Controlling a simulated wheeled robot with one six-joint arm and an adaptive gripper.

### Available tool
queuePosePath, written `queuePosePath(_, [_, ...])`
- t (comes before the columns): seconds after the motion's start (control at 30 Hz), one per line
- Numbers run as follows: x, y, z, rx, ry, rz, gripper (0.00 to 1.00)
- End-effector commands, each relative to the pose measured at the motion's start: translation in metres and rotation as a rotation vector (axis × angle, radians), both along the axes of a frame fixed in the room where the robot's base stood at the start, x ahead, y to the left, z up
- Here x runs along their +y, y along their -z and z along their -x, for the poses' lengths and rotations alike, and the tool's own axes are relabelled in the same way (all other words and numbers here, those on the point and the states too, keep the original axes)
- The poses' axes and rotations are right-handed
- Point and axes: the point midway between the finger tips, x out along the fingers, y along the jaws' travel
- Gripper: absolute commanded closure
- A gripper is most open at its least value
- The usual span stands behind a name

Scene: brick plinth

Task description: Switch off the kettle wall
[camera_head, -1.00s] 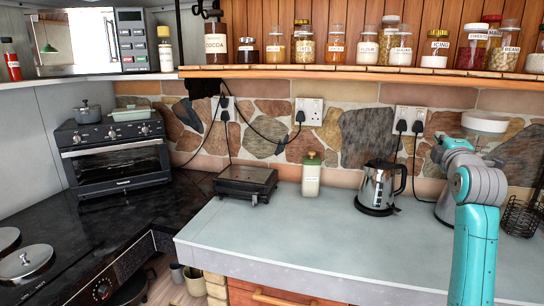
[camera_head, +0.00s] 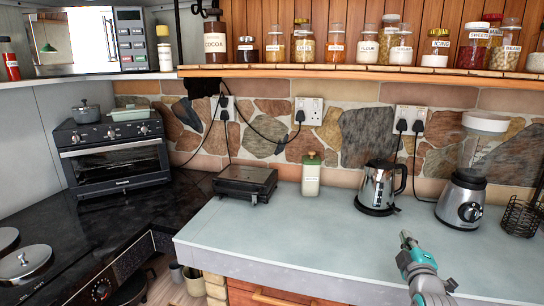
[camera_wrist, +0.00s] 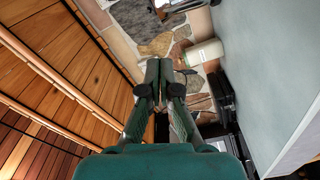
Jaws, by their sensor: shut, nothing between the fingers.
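The kettle (camera_head: 378,187) is silver and black and stands upright on its base on the counter. The wall socket (camera_head: 411,112) above and right of it is a white double plate with two black plugs in it, cables hanging down. Its small switches are too small to read. My gripper (camera_head: 405,238) is low over the counter's front, well below and in front of the kettle and socket, touching neither. In the wrist view my gripper (camera_wrist: 160,66) is shut and empty; I cannot make out the kettle there.
A blender (camera_head: 463,203) and a wire basket (camera_head: 521,216) stand right of the kettle. A jar (camera_head: 311,176) and a black grill (camera_head: 245,183) stand left. A shelf (camera_head: 340,75) of jars overhangs the sockets. The middle counter (camera_head: 300,225) is clear.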

Motion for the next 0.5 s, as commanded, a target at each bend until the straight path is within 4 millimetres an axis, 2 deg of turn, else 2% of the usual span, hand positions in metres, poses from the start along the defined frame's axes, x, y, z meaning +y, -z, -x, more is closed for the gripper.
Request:
queuePosePath(0.03, [0.009,0.022,0.012,0.007,-0.006,-0.030,1.00])
queuePosePath(0.2, [0.033,0.080,0.054,0.012,-0.024,-0.141,1.00])
queuePosePath(0.5, [0.074,0.161,0.141,0.023,-0.047,-0.333,1.00])
